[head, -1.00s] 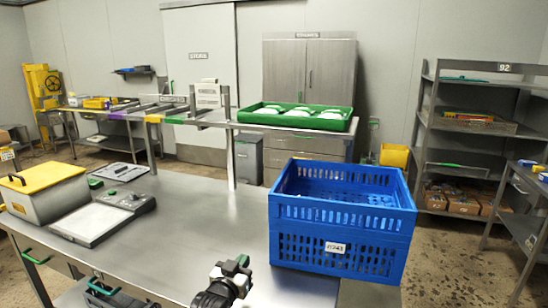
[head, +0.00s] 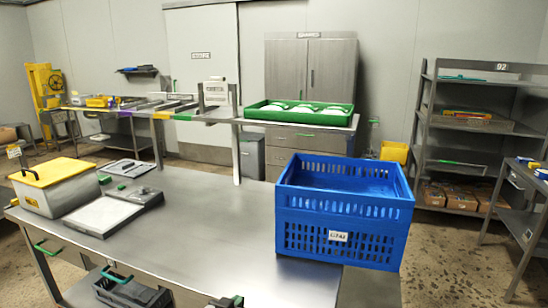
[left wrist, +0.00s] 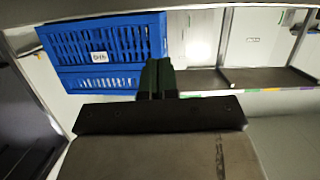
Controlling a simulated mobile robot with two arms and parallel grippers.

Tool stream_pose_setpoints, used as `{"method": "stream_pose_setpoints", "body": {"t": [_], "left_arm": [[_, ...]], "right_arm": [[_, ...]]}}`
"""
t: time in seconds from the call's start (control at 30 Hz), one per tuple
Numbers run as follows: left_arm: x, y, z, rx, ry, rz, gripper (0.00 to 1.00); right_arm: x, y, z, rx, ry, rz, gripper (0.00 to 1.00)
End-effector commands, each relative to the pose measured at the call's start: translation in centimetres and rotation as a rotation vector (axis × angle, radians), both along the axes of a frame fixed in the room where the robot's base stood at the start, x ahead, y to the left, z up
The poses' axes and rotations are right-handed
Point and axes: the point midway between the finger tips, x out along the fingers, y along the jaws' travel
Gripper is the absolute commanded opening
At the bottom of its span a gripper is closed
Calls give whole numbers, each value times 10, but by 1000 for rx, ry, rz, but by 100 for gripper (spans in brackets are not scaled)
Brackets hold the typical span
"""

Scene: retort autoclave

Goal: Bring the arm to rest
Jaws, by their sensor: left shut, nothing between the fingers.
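My left gripper (head: 230,300) shows only at the bottom edge of the head view, near the front of the steel table (head: 215,235). Most of it is cut off there. In the left wrist view its dark fingers (left wrist: 157,76) are together with nothing between them. A blue slatted crate (head: 340,235) with a white label stands on the right end of the table, apart from the gripper. The crate also shows in the left wrist view (left wrist: 100,45), left of the fingers. My right gripper is in neither view.
A box with a yellow lid (head: 58,182) and a flat scale (head: 104,216) are on the table's left. A green tray (head: 298,120) with white items is on the raised shelf behind. Grey racks (head: 470,150) stand right. The table's middle is clear.

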Motion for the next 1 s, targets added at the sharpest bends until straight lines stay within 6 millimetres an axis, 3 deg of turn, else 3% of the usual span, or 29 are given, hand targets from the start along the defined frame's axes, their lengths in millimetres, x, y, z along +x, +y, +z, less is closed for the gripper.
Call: {"method": "stream_pose_setpoints", "body": {"t": [0.17,0.3,0.4,0.5,0.7,1.0], "left_arm": [[-66,15,-34,48,181,13,0],[-145,39,-57,115,386,41,0],[-200,58,-63,162,522,66,0],[-240,71,-62,196,622,86,0],[-302,92,-56,249,773,121,0],[-369,114,-38,306,934,164,0]], "right_arm": [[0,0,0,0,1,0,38],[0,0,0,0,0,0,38],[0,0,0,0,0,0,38],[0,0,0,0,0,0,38],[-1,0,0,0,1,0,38],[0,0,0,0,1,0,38]]}}
